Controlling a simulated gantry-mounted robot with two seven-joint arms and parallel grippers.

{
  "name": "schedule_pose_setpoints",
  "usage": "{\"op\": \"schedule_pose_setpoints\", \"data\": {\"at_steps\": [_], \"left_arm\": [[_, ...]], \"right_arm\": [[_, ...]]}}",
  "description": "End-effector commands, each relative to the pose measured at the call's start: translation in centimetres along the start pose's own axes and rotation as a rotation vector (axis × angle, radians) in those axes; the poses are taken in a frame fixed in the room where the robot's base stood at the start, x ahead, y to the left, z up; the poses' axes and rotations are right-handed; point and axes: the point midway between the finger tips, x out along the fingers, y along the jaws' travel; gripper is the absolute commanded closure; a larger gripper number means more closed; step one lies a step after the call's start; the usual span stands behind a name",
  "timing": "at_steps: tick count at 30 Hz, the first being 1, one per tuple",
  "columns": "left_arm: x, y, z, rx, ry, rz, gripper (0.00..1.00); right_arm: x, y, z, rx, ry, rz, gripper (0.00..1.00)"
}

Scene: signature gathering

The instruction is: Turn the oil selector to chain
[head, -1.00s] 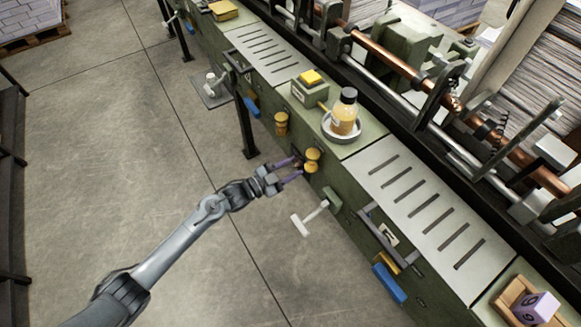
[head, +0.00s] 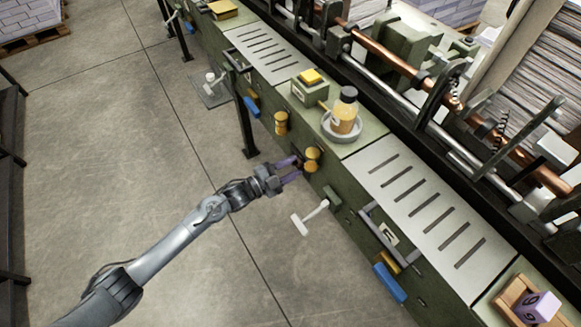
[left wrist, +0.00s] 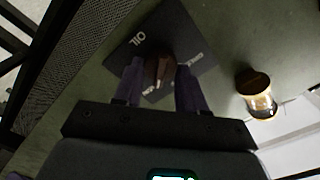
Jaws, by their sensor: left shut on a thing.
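The oil selector shows in the left wrist view as a brown knob (left wrist: 158,68) on a dark plate (left wrist: 172,28) lettered "OIL". Other lettering near the knob is partly hidden and too small to read surely. My left gripper (left wrist: 160,82) is shut on the knob, with a purple finger on each side of it. The selector is mostly hidden there. My right gripper is not in view.
A bottle (head: 344,112) stands in a round dish on the machine top.

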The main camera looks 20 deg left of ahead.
Motion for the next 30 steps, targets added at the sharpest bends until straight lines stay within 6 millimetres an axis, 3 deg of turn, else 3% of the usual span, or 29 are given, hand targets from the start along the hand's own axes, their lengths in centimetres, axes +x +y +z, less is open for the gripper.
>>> {"op": "schedule_pose_setpoints", "data": {"at_steps": [4,5,9,22,30], "left_arm": [[0.0,0.0,0.0,0.001,0.001,0.0,0.9],[0.0,0.0,0.0,0.001,0.001,0.0,0.58],[0.0,0.0,0.0,0.0,0.001,0.0,0.36],[-0.7,-0.1,0.0,-0.001,-0.001,0.0,0.35],[-4.6,-0.1,-0.1,0.0,-0.003,0.002,0.35]], "right_arm": [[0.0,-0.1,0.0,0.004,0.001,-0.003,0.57],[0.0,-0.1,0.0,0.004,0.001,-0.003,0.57],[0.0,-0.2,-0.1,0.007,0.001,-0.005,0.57],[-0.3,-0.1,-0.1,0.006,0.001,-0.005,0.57],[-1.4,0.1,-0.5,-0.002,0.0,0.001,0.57]]}}
